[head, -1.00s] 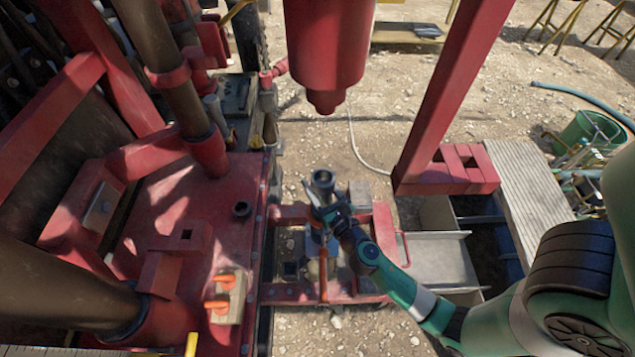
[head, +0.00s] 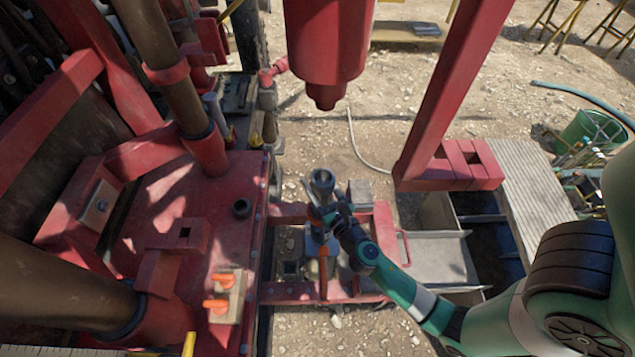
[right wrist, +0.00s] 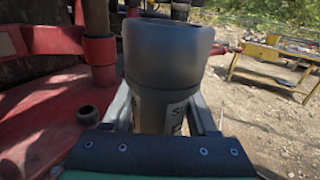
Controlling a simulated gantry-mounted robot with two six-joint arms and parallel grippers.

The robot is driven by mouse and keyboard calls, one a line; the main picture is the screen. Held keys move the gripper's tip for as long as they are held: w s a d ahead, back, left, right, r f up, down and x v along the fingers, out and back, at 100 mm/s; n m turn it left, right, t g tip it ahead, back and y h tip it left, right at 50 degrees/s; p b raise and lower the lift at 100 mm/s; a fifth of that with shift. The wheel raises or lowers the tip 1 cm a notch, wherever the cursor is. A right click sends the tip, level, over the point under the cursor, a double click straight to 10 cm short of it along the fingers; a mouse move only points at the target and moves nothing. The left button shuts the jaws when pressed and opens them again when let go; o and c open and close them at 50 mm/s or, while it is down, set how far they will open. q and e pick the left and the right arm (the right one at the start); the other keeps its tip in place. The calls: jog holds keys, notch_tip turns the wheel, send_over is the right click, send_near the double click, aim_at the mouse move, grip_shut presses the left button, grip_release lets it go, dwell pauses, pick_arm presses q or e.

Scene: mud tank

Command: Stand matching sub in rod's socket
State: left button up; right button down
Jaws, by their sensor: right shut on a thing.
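The sub is a dark grey metal cylinder with an open top (head: 322,182). In the right wrist view the sub (right wrist: 168,60) fills the middle, looks close to upright, and shows a pale label with dark lettering low down. My right gripper (head: 326,213) is shut on the sub, with one finger on each side of it. It holds the sub above the red frame (head: 382,225), over a grey and orange piece (head: 322,262). The rod's socket cannot be clearly made out, and whether the sub's lower end touches anything is hidden. My left gripper is not in view.
A large red cylinder (head: 326,45) hangs above and behind the sub. A red slanted beam (head: 440,95) stands to the right. The red deck (head: 150,205) at left carries a short dark round fitting (head: 241,208) and orange handles (head: 222,292).

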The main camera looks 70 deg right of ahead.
jog(key=shift+c, duration=0.5)
grip_release()
jog(key=shift+f, duration=0.15)
jog(key=b+v, duration=0.1)
jog(key=v, duration=0.9)
jog(key=shift+s+a, duration=0.1)
jog(key=shift+a, duration=0.1)
jog(key=shift+s+a, duration=0.3)
jog(key=shift+s, duration=0.2)
